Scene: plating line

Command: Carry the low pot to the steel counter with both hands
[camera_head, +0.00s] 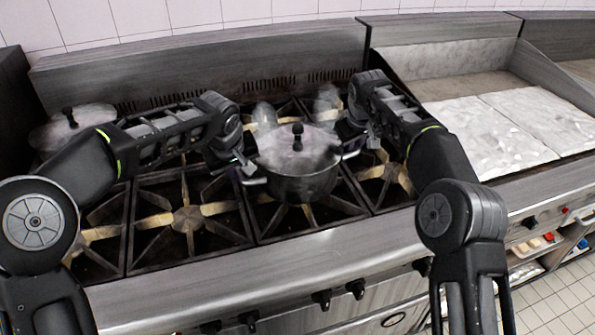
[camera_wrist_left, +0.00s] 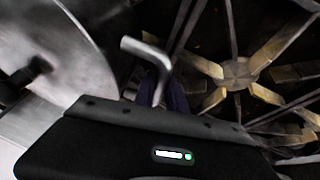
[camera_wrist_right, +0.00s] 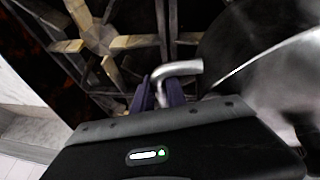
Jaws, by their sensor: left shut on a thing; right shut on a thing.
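The low pot (camera_head: 300,182) is a steel pot with a lid and a dark knob, at the middle of the stove's front row of burners. It looks upright; I cannot tell whether it touches the grate. My left gripper (camera_head: 247,174) is shut on its left handle, which shows as a bent metal bar (camera_wrist_left: 143,50) in the left wrist view. My right gripper (camera_head: 352,150) is shut on its right handle, seen as a bar (camera_wrist_right: 182,67) in the right wrist view. I cannot clearly make out a separate steel counter.
Another lidded pot (camera_head: 82,119) stands at the back left of the stove, partly behind my left arm. Two blurry pale objects (camera_head: 264,115) (camera_head: 328,101) are behind the low pot. A flat griddle-like surface (camera_head: 500,128) lies to the right. The front-left burner (camera_head: 187,219) is empty.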

